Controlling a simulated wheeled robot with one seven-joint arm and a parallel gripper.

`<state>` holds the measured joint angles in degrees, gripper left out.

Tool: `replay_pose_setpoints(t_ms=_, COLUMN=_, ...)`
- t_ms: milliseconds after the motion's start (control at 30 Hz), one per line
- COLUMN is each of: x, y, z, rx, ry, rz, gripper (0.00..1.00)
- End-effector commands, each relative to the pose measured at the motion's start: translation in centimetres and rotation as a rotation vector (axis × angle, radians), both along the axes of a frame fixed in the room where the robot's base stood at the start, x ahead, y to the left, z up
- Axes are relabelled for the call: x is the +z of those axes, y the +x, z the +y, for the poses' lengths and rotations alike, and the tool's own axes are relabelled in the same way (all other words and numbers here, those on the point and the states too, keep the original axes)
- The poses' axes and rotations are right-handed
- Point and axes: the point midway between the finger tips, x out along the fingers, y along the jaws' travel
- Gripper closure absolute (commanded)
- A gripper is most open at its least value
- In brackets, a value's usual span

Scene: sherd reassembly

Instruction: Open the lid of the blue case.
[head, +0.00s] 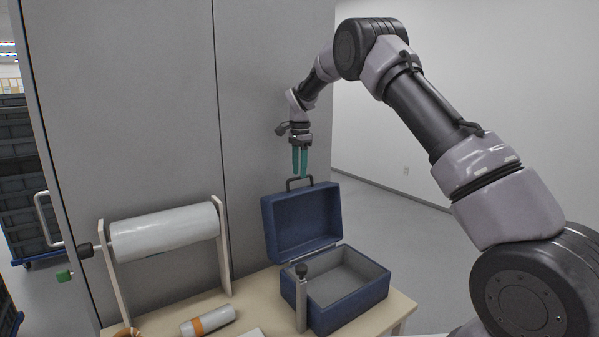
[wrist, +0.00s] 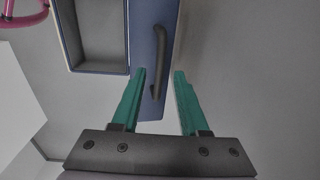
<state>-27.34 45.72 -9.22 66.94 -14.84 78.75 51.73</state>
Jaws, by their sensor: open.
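The blue case (head: 352,306) stands on the table with its lid (head: 302,223) raised upright at the back. Its grey inside looks empty. A dark handle (head: 299,183) sits on the lid's upper edge. My gripper (head: 299,172) is just above that handle, with its green fingers pointing down. The lid (wrist: 146,35) shows edge-on beside the open case (wrist: 98,70). I cannot tell whether a finger touches the handle.
A white roll (head: 165,231) on a wooden stand is at the left of the table (head: 398,309). A white cylinder with an orange band (head: 208,320) lies in front. A grey post with a black knob (head: 301,285) stands before the case. A grey cabinet (head: 150,110) rises behind.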

Motion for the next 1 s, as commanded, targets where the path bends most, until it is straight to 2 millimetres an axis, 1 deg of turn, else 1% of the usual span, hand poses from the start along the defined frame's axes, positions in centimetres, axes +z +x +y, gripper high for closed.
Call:
replay_pose_setpoints(t_ms=33, x=-0.41, y=-0.02, z=-0.03, rx=-0.001, ry=-0.001, rz=0.001, gripper=0.56)
replay_pose_setpoints(t_ms=133, x=-0.83, y=-0.02, z=-0.03, rx=-0.001, ry=-0.001, rz=0.001, gripper=0.56)
replay_pose_setpoints(t_ms=367, x=-0.91, y=0.0, z=-0.01, rx=-0.001, ry=0.0, rz=0.0, gripper=0.56)
replay_pose_setpoints(t_ms=400, x=-0.91, y=0.0, z=-0.01, rx=-0.001, ry=0.0, rz=0.0, gripper=0.6)
replay_pose_setpoints(t_ms=467, x=-0.9, y=0.0, z=-0.01, rx=-0.001, ry=0.0, rz=0.0, gripper=0.83)
replay_pose_setpoints(t_ms=500, x=-0.9, y=0.0, z=-0.01, rx=-0.001, ry=0.0, rz=0.0, gripper=0.98)
replay_pose_setpoints(t_ms=533, x=-0.9, y=0.0, z=-0.01, rx=-0.001, ry=0.0, rz=0.0, gripper=1.0)
replay_pose_setpoints(t_ms=1000, x=-0.85, y=0.0, z=0.0, rx=-0.001, ry=0.0, rz=0.0, gripper=1.0)
